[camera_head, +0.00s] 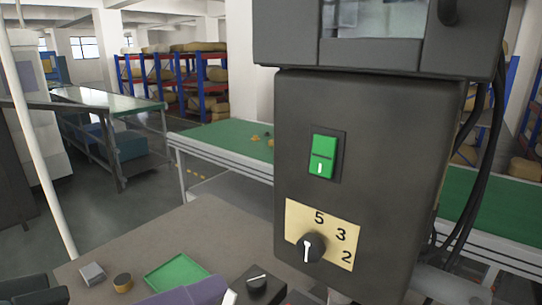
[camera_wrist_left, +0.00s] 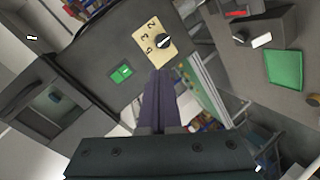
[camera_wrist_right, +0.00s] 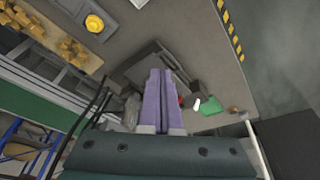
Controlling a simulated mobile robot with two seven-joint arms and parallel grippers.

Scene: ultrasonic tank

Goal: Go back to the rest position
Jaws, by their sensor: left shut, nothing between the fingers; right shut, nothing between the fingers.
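My left gripper (camera_head: 222,286) shows as purple fingers at the bottom of the head view. In the left wrist view its fingers (camera_wrist_left: 160,74) are together and empty, in front of the dark control box (camera_wrist_left: 95,50). My right gripper (camera_wrist_right: 160,72) is shut and empty in the right wrist view, above the table; I cannot make it out in the head view. The grey control box (camera_head: 380,150) bears a green switch (camera_head: 323,157) and a black knob (camera_head: 311,247) on a cream plate (camera_head: 345,241) numbered 5, 3, 2.
On the brown table (camera_head: 200,228) lie a green tray (camera_head: 176,273), a grey block (camera_head: 92,273), a brass-coloured round piece (camera_head: 122,283) and a small black box with a knob (camera_head: 257,284). A green conveyor (camera_head: 225,138) runs behind. Black cables (camera_head: 480,150) hang right of the control box.

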